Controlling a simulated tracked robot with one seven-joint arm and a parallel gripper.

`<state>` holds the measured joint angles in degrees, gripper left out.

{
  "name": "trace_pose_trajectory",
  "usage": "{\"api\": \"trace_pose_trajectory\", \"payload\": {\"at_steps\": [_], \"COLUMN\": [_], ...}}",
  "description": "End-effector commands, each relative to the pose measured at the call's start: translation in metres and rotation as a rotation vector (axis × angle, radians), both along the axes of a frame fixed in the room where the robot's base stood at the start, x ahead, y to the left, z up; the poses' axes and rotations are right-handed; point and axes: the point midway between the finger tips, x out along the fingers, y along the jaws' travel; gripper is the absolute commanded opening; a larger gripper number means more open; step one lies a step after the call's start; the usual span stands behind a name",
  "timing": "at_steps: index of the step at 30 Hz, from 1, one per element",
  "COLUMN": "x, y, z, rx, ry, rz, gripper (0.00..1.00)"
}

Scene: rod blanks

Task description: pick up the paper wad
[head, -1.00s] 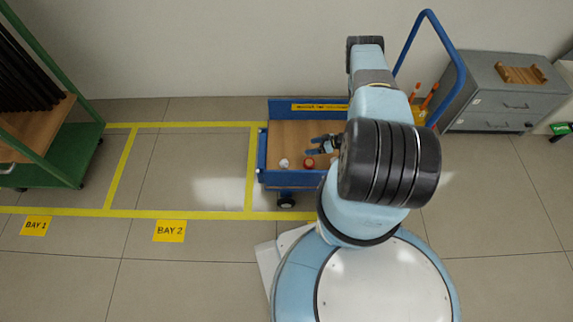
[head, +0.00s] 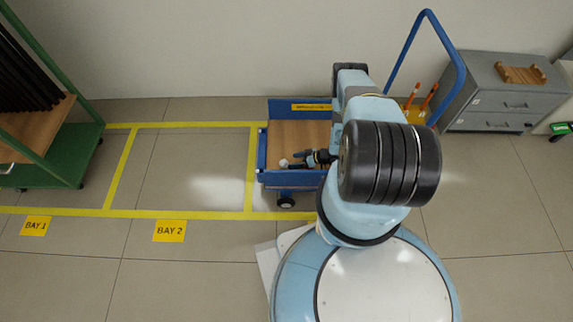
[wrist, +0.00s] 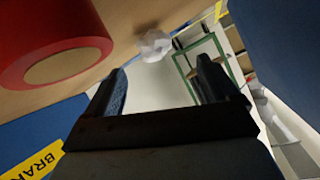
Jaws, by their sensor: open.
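The paper wad (head: 283,163) is a small white crumpled ball on the wooden bed of the blue cart (head: 290,179), near its front left. In the wrist view the wad (wrist: 154,44) shows just beyond the fingertips, between the lines of the two fingers. My gripper (head: 299,159) is low over the cart bed, just right of the wad. In the wrist view its jaws (wrist: 160,73) are apart with nothing between them. My arm hides the right part of the cart.
A red tape roll (wrist: 60,40) lies close by on the left in the wrist view; my gripper hides it in the head view. The cart's blue side walls surround the bed. A green rack (head: 60,140) stands left, a grey drawer cabinet (head: 500,95) right.

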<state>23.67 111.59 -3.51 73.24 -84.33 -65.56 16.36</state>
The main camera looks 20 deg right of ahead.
Motion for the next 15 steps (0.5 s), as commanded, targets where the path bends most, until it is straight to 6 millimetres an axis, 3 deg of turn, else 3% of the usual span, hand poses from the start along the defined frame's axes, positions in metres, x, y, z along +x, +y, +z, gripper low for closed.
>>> {"api": "trace_pose_trajectory", "payload": {"at_steps": [15], "x": [0.021], "y": [0.038], "z": [-0.029], "rx": [-0.001], "ry": [-0.002], "rz": [0.001], "gripper": [0.88]}}
